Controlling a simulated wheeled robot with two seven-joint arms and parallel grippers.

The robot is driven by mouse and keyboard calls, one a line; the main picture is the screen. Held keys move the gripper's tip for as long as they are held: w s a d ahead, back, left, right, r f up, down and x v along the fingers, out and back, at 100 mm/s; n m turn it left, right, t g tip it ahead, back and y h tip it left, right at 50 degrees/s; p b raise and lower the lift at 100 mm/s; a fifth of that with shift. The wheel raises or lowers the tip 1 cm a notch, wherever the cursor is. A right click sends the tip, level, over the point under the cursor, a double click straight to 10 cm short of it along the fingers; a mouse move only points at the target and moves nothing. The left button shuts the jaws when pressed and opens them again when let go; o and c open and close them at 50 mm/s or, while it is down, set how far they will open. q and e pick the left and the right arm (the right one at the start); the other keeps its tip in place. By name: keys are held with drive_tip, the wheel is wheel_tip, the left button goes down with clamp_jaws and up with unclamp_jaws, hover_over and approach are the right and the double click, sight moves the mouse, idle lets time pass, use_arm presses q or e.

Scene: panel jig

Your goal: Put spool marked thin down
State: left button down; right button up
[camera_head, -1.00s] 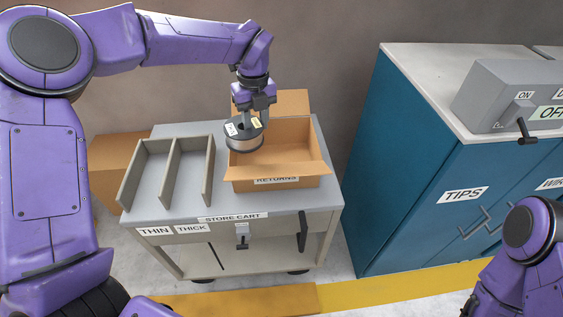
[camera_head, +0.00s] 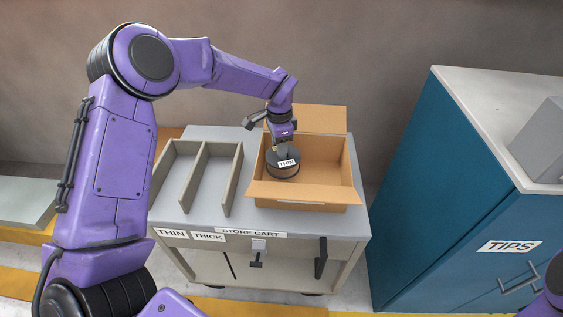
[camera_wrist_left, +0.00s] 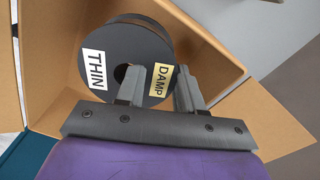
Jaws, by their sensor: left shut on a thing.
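The spool marked thin (camera_head: 284,171) is a dark disc-ended spool. In the left wrist view (camera_wrist_left: 118,40) it shows a white THIN label and a yellow DAMP label. My left gripper (camera_head: 284,151) is shut on it, with one finger at the hub hole and the other beyond the rim. The spool is at the left side of the open cardboard box (camera_head: 327,198) on the store cart (camera_head: 342,222). Box walls surround it in the left wrist view. I cannot tell whether it touches the box floor. My right gripper is out of view.
Two open slots lie left of the box, between grey dividers (camera_head: 193,176); both look empty. The cart's front has THIN and THICK labels (camera_head: 171,233) below them. The right part of the box is empty. A blue cabinet (camera_head: 430,190) labelled TIPS stands to the right.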

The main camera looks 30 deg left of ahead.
sight(279, 161)
use_arm(q)
wheel_tip(279, 161, down, 6)
drive_tip(key=shift+f+p, duration=0.1)
drive_tip(key=shift+p, duration=0.3)
drive_tip(key=shift+f, duration=0.3)
drive_tip(key=c, duration=0.7)
unclamp_jaws()
drive_tip(key=shift+r, duration=0.35)
wheel_tip(279, 161, up, 12)
drive_tip(key=shift+f+b, duration=0.2)
drive_tip(key=shift+b, duration=0.7)
